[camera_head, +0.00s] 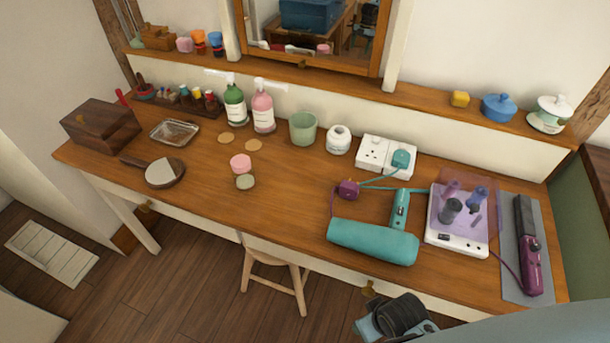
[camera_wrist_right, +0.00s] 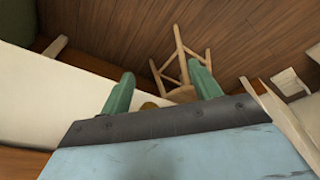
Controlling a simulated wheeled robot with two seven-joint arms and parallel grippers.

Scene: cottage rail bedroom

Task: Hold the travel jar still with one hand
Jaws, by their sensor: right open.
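A small round jar with a pink top (camera_head: 241,162) stands on the wooden table left of its middle. A smaller round piece with a grey-green top (camera_head: 245,182) is just in front of it. I cannot tell for sure which of the two is the travel jar. My right gripper is below the table's front edge at the bottom of the head view, well to the right of both. In the right wrist view its two green fingers (camera_wrist_right: 163,85) are apart with nothing held between them. My left gripper is not in view.
A teal hair dryer (camera_head: 374,240), a clear purple box (camera_head: 464,210) and a purple styling tool (camera_head: 531,250) crowd the right side. A green cup (camera_head: 303,128) and bottles (camera_head: 263,108) stand behind. The table front around the jar is clear. A stool (camera_head: 274,270) stands below.

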